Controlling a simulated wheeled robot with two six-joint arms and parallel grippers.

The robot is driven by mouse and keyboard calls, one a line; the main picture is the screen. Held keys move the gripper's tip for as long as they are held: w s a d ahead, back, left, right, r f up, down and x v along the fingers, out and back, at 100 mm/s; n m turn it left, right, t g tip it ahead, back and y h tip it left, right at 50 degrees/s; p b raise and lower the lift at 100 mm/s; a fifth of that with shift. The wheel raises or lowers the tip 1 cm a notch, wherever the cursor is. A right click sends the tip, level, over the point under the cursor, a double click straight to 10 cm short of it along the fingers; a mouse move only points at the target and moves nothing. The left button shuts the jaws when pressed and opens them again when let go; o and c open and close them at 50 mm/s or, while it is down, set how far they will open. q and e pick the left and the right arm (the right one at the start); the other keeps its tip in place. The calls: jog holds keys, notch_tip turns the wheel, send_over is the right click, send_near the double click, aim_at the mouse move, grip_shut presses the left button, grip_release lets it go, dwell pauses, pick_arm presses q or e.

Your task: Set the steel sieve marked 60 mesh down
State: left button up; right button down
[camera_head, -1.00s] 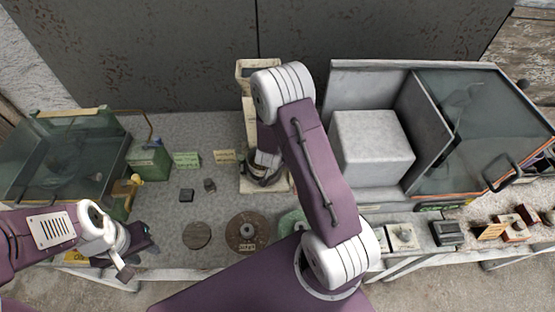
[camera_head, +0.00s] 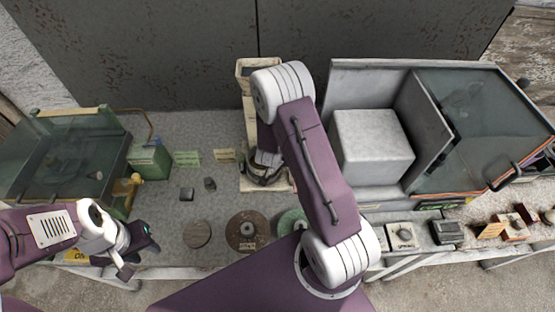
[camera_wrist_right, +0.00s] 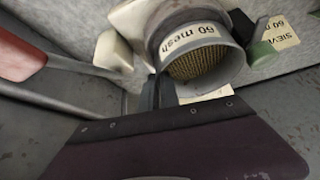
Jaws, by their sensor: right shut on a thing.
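The steel sieve marked 60 mesh (camera_wrist_right: 222,62) shows in the right wrist view as a short grey cylinder with brass-coloured mesh inside and a pale label on its wall. My right gripper (camera_wrist_right: 157,78) is shut on its near wall; dark finger parts show there. In the head view my right arm covers most of this spot, and I cannot tell if the sieve touches the surface below. A card reading SIEVE 60 (camera_wrist_right: 280,36) lies beside it. My left gripper (camera_head: 137,250) hangs over the bench's front left edge, apart from the sieve; its jaw opening is unclear.
A cream stand (camera_head: 246,125) is beside my right arm. A white block (camera_head: 372,147) sits in a glass-fronted case to the right. A green-framed glass tank (camera_head: 60,160) is at left. Round discs (camera_head: 248,231) lie at the front.

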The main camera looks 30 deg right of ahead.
jog(key=shift+f+b, duration=1.05)
jog(key=shift+f, duration=0.3)
dwell(0.6)
jog(key=c, duration=1.5)
grip_release()
jog(key=shift+r, duration=0.1)
notch_tip(320, 180, up, 4)
jog(key=p, duration=0.4)
